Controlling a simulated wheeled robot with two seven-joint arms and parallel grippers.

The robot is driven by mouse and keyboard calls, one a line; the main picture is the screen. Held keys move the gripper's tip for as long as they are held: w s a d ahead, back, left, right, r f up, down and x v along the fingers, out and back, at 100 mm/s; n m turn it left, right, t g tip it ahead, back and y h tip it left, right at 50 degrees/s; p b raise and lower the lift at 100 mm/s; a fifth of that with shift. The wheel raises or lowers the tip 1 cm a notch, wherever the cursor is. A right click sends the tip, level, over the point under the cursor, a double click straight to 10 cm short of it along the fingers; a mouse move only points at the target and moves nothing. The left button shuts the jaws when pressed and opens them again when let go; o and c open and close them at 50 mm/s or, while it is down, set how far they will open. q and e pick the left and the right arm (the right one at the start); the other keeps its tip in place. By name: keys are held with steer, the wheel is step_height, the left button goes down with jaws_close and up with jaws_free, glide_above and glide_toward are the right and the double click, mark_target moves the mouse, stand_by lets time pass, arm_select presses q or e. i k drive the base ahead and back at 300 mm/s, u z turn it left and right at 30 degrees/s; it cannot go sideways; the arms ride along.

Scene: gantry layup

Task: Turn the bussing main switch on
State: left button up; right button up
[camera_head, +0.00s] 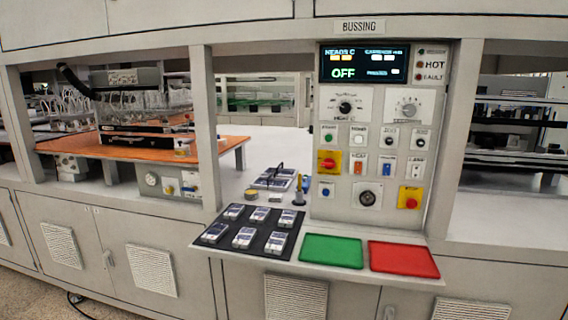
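The bussing control panel (380,140) stands upright right of centre under a sign (359,26) reading BUSSING. Its dark display (362,63) shows OFF in large letters. A red rotary switch on a yellow plate (329,162), which looks like the main switch, sits at the panel's left side. Its handle looks roughly horizontal, but its exact angle is too small to tell. A second yellow plate with a red round button (410,197) sits at the lower right. Neither of my grippers is in view.
The panel also carries knobs, a dark round dial (367,198) and small coloured buttons. On the shelf below lie a black tray (226,245) with several small devices, a green tray (332,251) and a red tray (403,259). Frame posts flank the panel; the space before it is clear.

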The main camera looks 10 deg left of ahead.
mark_target(329, 163)
steer(key=z, duration=0.5)
steer(key=k, duration=0.6)
steer(key=z, duration=0.95)
steer(key=i, duration=0.95)
steer(key=u, duration=0.7)
